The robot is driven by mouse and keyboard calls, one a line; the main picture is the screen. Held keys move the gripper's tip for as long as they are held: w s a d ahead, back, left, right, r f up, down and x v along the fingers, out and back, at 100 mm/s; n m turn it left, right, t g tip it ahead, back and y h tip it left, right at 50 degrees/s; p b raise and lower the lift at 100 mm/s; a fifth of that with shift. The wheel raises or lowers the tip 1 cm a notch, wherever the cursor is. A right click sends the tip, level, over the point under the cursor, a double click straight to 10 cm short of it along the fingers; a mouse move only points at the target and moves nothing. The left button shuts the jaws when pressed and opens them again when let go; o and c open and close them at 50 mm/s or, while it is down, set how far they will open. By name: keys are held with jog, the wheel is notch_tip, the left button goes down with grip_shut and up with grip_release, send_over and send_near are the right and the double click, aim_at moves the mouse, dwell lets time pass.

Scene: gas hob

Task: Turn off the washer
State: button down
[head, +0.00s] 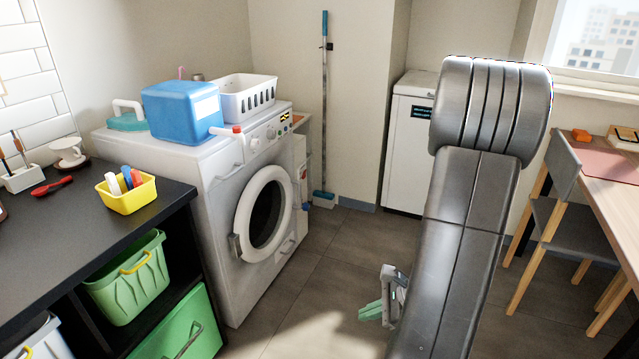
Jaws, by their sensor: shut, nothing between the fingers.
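The washer (222,190) is a white front-loader standing left of centre. Its round door (286,180) looks shut, with dark glass. The control panel along its upper front has small knobs or buttons (262,138) and a small display (285,119) with yellow marks. The individual controls are too small to read. My gripper (369,311) hangs low over the floor, right of the washer and well apart from it. Its greenish fingers are shut and hold nothing. My arm covers part of the view to the right of the gripper.
A blue box (182,111) and white basket (246,99) stand on the washer. A red-tipped white item lies at its front edge. A black counter (75,232) with bins is at left. A desk (615,190) and chair are at right. Floor before the washer is clear.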

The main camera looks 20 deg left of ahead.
jog(key=w+a+f+m+t+y+b, duration=0.1)
jog(key=w+a+f+m+b, duration=0.1)
jog(key=f, duration=0.3)
jog(key=w+a+f+m+b, duration=0.2)
jog(key=w+f+m+b, duration=0.1)
jog(key=w+f, duration=0.2)
jog(key=shift+a+f+t+y, duration=0.2)
jog(key=shift+f+t+y, duration=0.2)
jog(key=shift+f, duration=0.3)
jog(key=shift+w, duration=0.15)
